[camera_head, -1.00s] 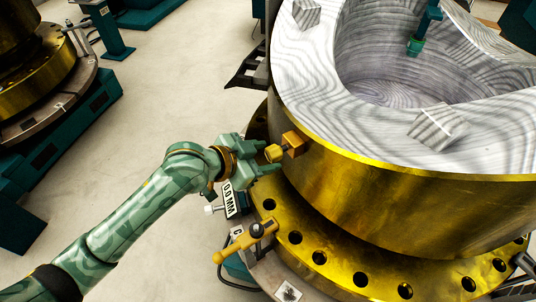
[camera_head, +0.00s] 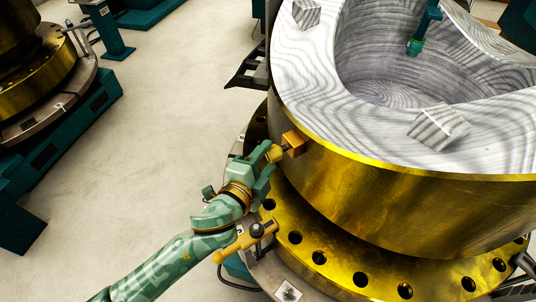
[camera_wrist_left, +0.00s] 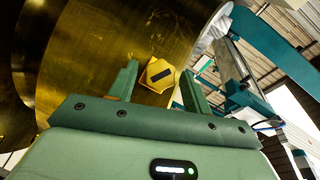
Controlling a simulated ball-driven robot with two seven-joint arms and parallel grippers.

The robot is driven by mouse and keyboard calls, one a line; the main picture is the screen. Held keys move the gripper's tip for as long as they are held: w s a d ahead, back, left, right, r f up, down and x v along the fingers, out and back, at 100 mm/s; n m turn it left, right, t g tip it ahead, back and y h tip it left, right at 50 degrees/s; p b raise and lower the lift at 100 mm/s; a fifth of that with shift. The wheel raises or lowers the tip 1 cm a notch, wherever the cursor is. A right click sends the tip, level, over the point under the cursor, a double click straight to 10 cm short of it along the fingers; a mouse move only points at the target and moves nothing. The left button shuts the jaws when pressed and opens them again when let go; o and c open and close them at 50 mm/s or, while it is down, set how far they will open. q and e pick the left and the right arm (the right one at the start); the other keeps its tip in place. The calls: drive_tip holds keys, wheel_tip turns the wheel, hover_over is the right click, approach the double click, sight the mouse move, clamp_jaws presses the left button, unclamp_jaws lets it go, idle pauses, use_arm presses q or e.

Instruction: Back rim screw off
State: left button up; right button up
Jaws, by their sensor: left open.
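A yellow screw head (camera_head: 274,153) sticks out from an orange block (camera_head: 295,142) on the outer side of the big brass ring (camera_head: 370,200). In the left wrist view the screw head (camera_wrist_left: 159,76) is a yellow six-sided knob with a dark slot. My left gripper (camera_head: 265,165) is at the screw, pointing up and to the right at the ring's side. In the wrist view its two green fingers (camera_wrist_left: 160,88) are spread apart, with the screw head showing between and beyond them. I cannot tell whether either finger touches it. My right gripper is not in view.
A brass flange (camera_head: 340,269) with several bolt holes lies below the ring. A yellow-handled clamp (camera_head: 243,241) stands close beside my left wrist. Striped grey cladding (camera_head: 345,110) lines the ring. Open floor (camera_head: 150,130) lies to the left.

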use_arm(q)
drive_tip(key=shift+m+t, duration=0.3)
drive_tip(key=shift+m, duration=0.2)
drive_tip(key=shift+c, duration=0.3)
drive_tip(key=c, duration=0.7)
drive_tip(key=n+g, duration=0.2)
drive_tip(key=n, duration=0.1)
drive_tip(key=shift+w+r, duration=0.1)
drive_tip(key=shift+r, duration=0.1)
drive_tip(key=n+g, duration=0.2)
drive_tip(key=n, duration=0.1)
drive_tip(key=shift+w+a+r+g, duration=0.15)
drive_tip(key=shift+g, duration=0.15)
drive_tip(key=o, duration=0.7)
drive_tip(key=shift+g, duration=0.3)
drive_tip(key=shift+o, duration=0.3)
